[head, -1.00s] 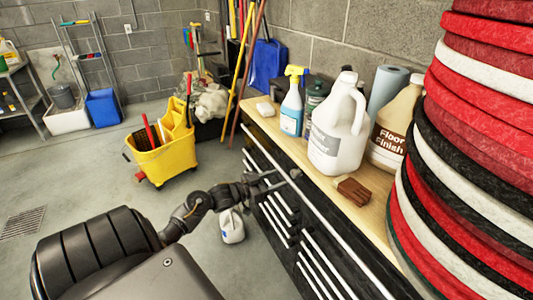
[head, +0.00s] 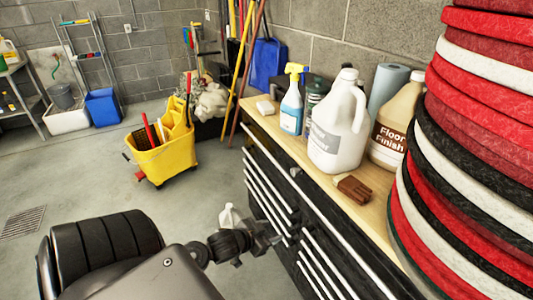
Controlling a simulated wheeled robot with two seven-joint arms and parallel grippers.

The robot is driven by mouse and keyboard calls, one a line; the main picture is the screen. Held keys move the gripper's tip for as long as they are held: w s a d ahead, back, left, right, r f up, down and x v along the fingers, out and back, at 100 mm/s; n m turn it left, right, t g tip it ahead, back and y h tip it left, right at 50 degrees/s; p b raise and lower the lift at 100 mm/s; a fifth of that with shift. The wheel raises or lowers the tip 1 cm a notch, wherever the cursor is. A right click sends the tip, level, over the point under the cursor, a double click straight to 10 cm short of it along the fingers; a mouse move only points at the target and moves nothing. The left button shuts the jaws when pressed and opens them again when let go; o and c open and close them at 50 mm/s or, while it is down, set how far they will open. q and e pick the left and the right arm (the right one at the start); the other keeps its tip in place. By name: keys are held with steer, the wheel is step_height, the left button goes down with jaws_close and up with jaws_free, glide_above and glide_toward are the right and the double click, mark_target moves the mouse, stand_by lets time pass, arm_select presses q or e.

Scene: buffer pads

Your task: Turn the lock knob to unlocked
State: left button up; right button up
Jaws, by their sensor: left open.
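The black tool cabinet (head: 330,232) stands along the wall, with long pale drawer handles on its front. A small dark knob-like piece (head: 295,172) shows at the cabinet's upper front edge; it is too small to tell which way it is turned. My left gripper (head: 276,233) is open and empty, low in front of the drawer fronts and below that piece. The picture does not settle whether its fingertips touch the drawers. My right gripper is out of view.
Stacked pads (head: 470,150) rise at right. A white jug (head: 229,216) is on the floor, partly hidden by my arm. A yellow mop bucket (head: 165,160) stands left.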

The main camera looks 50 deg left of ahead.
arm_select(q)
steer(key=s+d+f+g+y, duration=0.1)
steer(key=s+d+f+g, duration=0.2)
steer(key=s+d, duration=0.3)
steer(key=shift+s+d+g, duration=0.3)
steer(key=shift+s+g, duration=0.1)
steer(key=shift+s, duration=0.45)
steer(key=s+f+g, duration=0.1)
steer(key=s+f, duration=0.2)
steer(key=f, duration=0.8)
steer(key=s+f+g, duration=0.1)
steer(key=s+f, duration=0.2)
steer(key=f, duration=0.9)
steer(key=s+d+f+g, duration=0.2)
steer(key=s+f, duration=0.7)
steer(key=s, duration=0.2)
steer(key=s+d+f+g, duration=0.3)
steer(key=s+f, duration=0.6)
steer(key=s, duration=0.3)
steer(key=shift+f+h, duration=0.2)
steer(key=shift+h, duration=0.2)
